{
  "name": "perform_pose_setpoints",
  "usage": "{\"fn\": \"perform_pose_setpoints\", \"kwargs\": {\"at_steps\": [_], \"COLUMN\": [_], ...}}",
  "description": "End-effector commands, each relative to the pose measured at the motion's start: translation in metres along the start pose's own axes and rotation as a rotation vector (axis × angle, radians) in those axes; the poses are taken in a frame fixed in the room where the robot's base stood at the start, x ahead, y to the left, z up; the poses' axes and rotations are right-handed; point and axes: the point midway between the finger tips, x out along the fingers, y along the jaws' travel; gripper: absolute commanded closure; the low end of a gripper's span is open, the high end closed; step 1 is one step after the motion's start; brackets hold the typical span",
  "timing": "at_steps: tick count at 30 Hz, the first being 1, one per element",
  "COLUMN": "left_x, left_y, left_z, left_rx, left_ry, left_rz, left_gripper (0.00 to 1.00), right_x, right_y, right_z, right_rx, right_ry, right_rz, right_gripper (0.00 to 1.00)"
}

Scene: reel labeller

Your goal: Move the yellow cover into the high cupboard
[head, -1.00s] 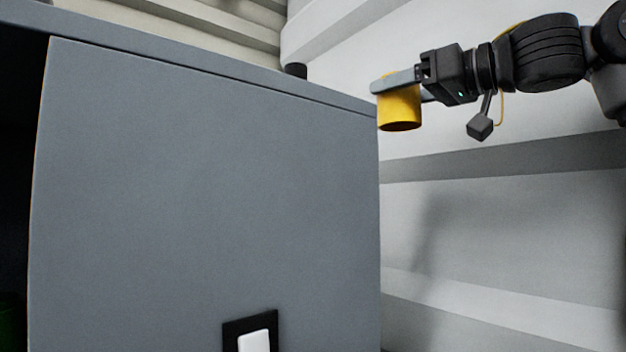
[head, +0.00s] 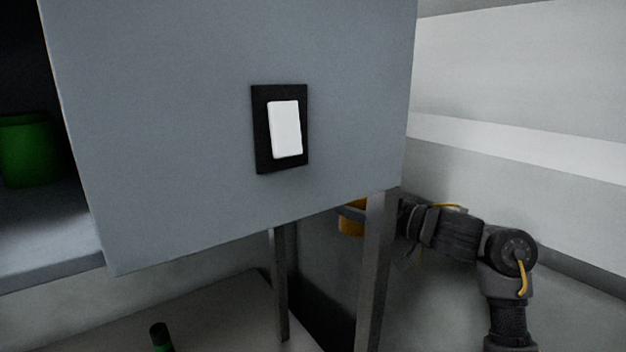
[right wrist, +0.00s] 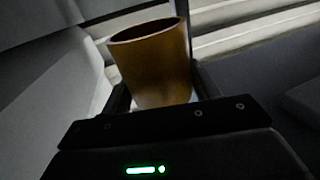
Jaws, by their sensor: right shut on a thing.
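The yellow cover (head: 351,222) is a hollow cup shape, partly hidden in the head view by a cupboard leg. In the right wrist view the cover (right wrist: 155,65) stands between the fingers with its open rim away from the palm. My right gripper (head: 354,212) is shut on it, below the level of the cupboard's bottom edge in the picture. The grey cupboard (head: 190,130) stands on legs; its flat panel fills the middle of the head view, and its dark open inside is at the left. My left gripper is not in view.
A white rocker plate in a black frame (head: 285,128) is on the cupboard panel. A green container (head: 28,150) stands inside at the left. A cupboard leg (head: 376,270) stands in front of the cover. A dark bottle-like thing (head: 160,337) is on the surface below.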

Motion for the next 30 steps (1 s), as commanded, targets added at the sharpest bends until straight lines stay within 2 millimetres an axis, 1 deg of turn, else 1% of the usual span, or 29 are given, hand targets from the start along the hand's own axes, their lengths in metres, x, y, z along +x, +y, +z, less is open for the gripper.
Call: {"fn": "perform_pose_setpoints", "kwargs": {"at_steps": [1, 3, 5, 6, 8, 9, 11, 12, 15, 18, 21, 24, 27, 30], "left_x": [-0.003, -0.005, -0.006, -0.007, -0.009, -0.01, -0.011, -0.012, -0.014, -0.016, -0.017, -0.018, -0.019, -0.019], "left_y": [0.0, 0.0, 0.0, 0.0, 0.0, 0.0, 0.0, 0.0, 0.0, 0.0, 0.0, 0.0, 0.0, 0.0], "left_z": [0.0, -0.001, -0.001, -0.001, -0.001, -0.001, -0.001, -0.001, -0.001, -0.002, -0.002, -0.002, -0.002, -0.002], "left_rx": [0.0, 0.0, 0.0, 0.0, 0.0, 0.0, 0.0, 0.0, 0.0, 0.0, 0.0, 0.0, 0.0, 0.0], "left_ry": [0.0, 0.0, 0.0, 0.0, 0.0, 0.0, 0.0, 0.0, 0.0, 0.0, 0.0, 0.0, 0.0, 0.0], "left_rz": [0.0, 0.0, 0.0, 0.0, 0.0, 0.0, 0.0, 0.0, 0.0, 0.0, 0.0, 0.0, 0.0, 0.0], "left_gripper": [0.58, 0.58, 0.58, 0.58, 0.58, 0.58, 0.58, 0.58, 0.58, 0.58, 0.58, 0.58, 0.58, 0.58], "right_x": [-0.011, -0.028, -0.045, -0.056, -0.074, -0.086, -0.104, -0.116, -0.146, -0.173, -0.195, -0.211, -0.22, -0.225], "right_y": [-0.002, -0.005, -0.008, -0.01, -0.014, -0.017, -0.023, -0.027, -0.037, -0.048, -0.058, -0.066, -0.07, -0.073], "right_z": [0.021, 0.048, 0.071, 0.086, 0.106, 0.119, 0.138, 0.149, 0.175, 0.195, 0.209, 0.218, 0.223, 0.225], "right_rx": [0.007, 0.007, 0.006, 0.007, 0.007, 0.007, 0.007, 0.008, 0.008, 0.007, 0.007, 0.005, 0.004, 0.001], "right_ry": [-0.004, -0.005, -0.005, -0.005, -0.006, -0.006, -0.006, -0.005, -0.006, -0.006, -0.006, -0.005, -0.003, -0.002], "right_rz": [0.014, 0.04, 0.067, 0.087, 0.119, 0.141, 0.175, 0.198, 0.255, 0.305, 0.344, 0.372, 0.388, 0.394], "right_gripper": [0.61, 0.61, 0.61, 0.61, 0.61, 0.61, 0.61, 0.61, 0.61, 0.61, 0.61, 0.61, 0.61, 0.61]}}
